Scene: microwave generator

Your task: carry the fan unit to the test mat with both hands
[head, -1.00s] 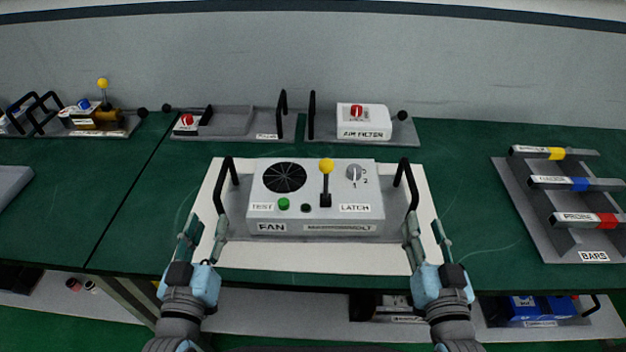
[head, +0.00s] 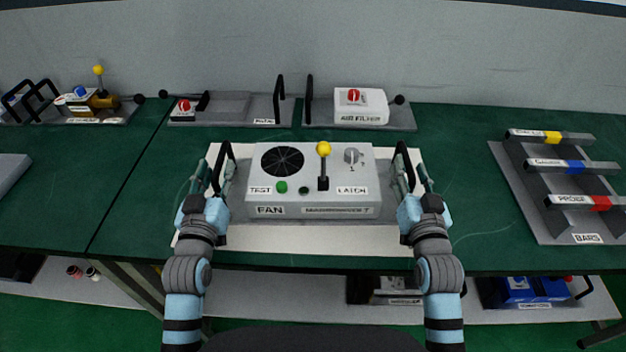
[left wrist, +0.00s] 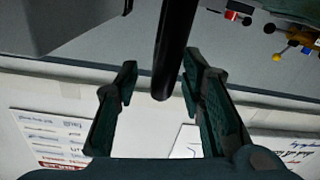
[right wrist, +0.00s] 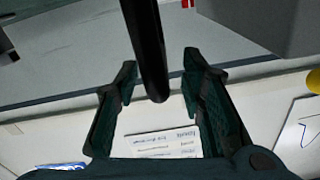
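The fan unit (head: 309,177) is a light grey box with a round black grille, a yellow-topped lever, a green button and a grey knob. It rests on a white mat (head: 318,239); whether this is the test mat I cannot tell. A black handle stands at each end. My left gripper (head: 209,172) is open at the left handle (head: 226,160), which shows between its fingers (left wrist: 160,75) in the left wrist view. My right gripper (head: 411,172) is open at the right handle (head: 403,160), which shows between its fingers (right wrist: 160,75) in the right wrist view.
A bars rack (head: 509,178) stands at the right. An air filter unit (head: 361,107) and a grey tray unit (head: 235,107) stand behind. Green table (head: 465,220) is clear between the mat and the rack. A lower shelf (head: 290,298) holds other units.

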